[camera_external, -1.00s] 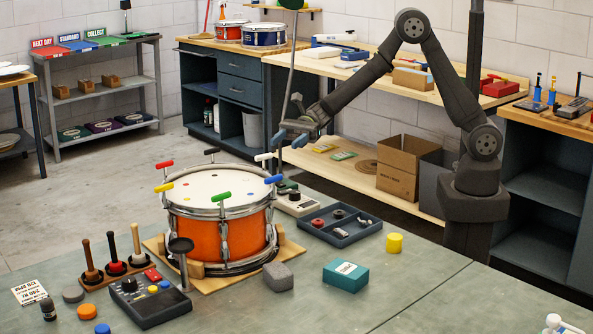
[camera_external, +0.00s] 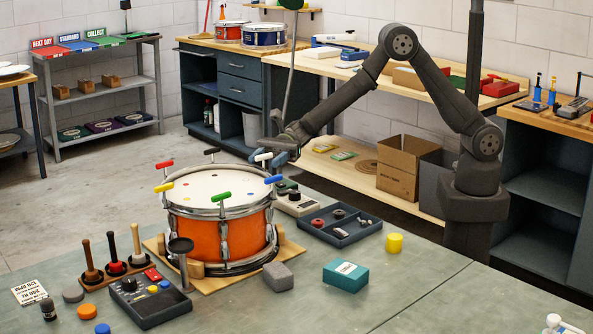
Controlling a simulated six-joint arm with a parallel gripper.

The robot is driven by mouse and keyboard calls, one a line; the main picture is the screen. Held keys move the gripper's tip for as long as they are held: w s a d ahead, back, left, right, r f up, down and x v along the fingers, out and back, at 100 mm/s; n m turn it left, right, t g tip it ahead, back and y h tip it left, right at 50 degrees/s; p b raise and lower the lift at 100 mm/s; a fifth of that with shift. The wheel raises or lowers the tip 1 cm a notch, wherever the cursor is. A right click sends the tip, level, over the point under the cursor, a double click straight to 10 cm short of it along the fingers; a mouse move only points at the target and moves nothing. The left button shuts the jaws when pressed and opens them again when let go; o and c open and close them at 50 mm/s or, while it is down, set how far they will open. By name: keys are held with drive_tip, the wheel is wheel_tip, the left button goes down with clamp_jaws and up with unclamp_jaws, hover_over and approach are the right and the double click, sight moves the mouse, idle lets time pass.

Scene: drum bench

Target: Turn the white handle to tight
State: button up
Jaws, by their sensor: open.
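The white handle (camera_external: 263,157) is a T-shaped key standing on the back right of the rim of the orange drum (camera_external: 195,240). My gripper (camera_external: 272,159) is open at the white handle, with its fingers beside or around it. I cannot tell whether the fingers touch it. Part of the handle and its stem is hidden by the gripper. Other T-handles stand round the rim: blue (camera_external: 273,180), green (camera_external: 221,197), yellow (camera_external: 164,187), red (camera_external: 164,164) and black (camera_external: 212,151).
The drum sits on a wooden cradle (camera_external: 290,251). Right of it are a white device with a dial (camera_external: 297,203) and a dark parts tray (camera_external: 340,238). A black pad stand (camera_external: 181,246) and a control box (camera_external: 150,304) are in front. The bench's right side is mostly clear.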

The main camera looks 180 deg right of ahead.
sight(264, 160)
drive_tip(key=shift+x, duration=1.7)
drive_tip(key=c, duration=0.8)
drive_tip(key=shift+c, duration=0.4)
